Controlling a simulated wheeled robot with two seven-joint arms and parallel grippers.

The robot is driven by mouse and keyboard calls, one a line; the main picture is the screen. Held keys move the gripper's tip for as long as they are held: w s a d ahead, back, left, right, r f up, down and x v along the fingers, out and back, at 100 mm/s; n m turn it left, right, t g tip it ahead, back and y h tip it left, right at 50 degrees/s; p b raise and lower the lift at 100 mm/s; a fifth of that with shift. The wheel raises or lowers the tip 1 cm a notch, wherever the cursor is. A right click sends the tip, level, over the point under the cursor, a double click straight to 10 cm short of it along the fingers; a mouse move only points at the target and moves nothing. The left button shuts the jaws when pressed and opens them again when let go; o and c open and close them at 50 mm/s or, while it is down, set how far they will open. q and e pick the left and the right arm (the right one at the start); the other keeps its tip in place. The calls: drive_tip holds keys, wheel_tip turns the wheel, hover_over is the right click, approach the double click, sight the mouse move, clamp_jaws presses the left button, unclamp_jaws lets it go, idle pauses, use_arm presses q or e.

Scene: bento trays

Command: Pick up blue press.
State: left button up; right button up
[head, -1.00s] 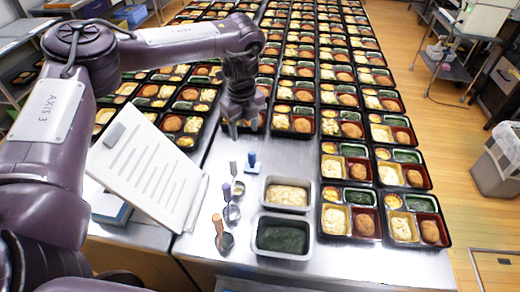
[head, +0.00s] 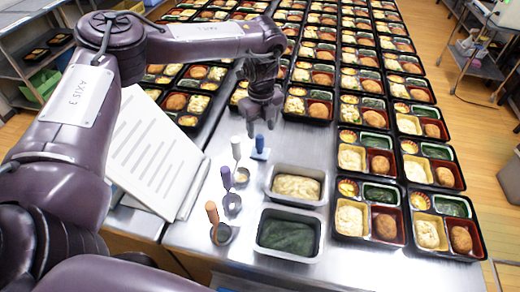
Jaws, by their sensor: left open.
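The blue press (head: 259,148) stands upright on the steel table, with a blue handle on top and a lighter blue foot. It is behind the tray of pale food and to the right of the white-handled scoop. My left gripper (head: 262,125) is open and empty, pointing down close above and behind the blue press. I cannot tell whether its fingertips touch the handle. My right gripper is not in view.
White-, purple- and orange-handled scoops (head: 227,190) stand left of the press. A pale-food tray (head: 298,201) and a dark-green-food tray (head: 289,256) lie in front. A white printed sheet (head: 150,155) is at left. Rows of bento trays (head: 368,240) fill the right and back.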

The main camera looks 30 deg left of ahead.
sight(260, 136)
use_arm(q)
wheel_tip(260, 136, down, 6)
drive_tip(key=shift+s+a+r+p, duration=0.15)
drive_tip(key=shift+r+p, duration=0.1)
drive_tip(key=shift+p, duration=0.85)
drive_tip(key=shift+f, duration=0.3)
drive_tip(key=c, duration=1.1)
